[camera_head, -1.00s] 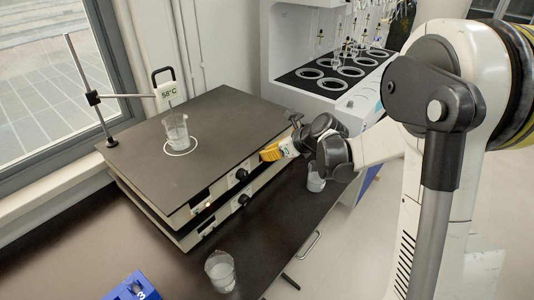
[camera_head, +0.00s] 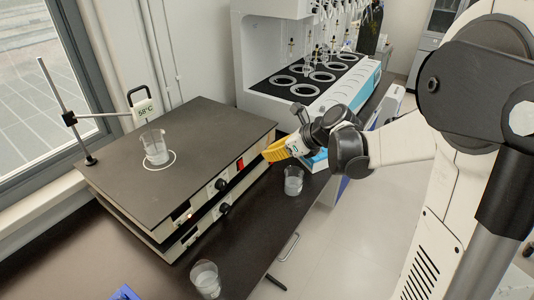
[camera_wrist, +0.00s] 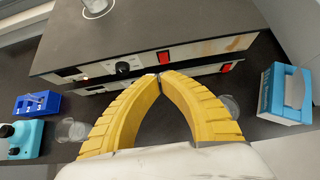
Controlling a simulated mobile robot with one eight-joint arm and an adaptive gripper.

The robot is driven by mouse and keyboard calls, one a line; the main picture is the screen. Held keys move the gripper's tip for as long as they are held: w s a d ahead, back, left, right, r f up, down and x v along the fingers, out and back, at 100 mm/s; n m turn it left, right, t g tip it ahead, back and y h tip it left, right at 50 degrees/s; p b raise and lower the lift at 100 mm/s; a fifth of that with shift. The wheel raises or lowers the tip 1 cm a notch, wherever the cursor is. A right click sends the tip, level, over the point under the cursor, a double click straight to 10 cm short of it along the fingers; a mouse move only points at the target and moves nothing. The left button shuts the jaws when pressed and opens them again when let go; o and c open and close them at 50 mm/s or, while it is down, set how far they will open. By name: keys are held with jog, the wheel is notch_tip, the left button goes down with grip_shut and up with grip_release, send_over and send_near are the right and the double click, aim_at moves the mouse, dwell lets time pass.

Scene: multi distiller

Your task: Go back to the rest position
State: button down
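My gripper (camera_head: 276,151) hangs in the air by the front right corner of the hot plate (camera_head: 150,200), above the dark bench. In the wrist view its two curved yellow fingers (camera_wrist: 161,76) meet at the tips in front of the hot plate's panel. Nothing shows between them, so it looks shut and empty. A glass beaker (camera_head: 155,148) stands on the hot plate inside a white ring. A second beaker (camera_head: 293,181) stands on the bench below my gripper, apart from it. A third beaker (camera_head: 205,279) stands nearer the front of the bench.
A white distiller (camera_head: 305,85) with several round openings stands behind. A stand with a 58°C display (camera_head: 146,109) is at the hot plate's back left. A blue rack (camera_wrist: 38,103), a teal device (camera_wrist: 25,138) and a blue tissue box (camera_wrist: 285,93) are on the bench. The floor at right is clear.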

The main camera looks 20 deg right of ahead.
dwell(0.3)
jog(key=s+a+r+n+h, duration=0.1)
jog(key=s+a+n+h, duration=0.1)
jog(key=s+n, duration=1)
jog(key=s+a+r+n+h, duration=0.1)
jog(key=s+a+n+h, duration=0.1)
jog(key=s+n, duration=1)
jog(key=n+h, duration=0.1)
jog(key=n, duration=0.3)
jog(key=shift+a+r+n+g+h, duration=0.25)
jog(key=shift+n+g+h, duration=0.15)
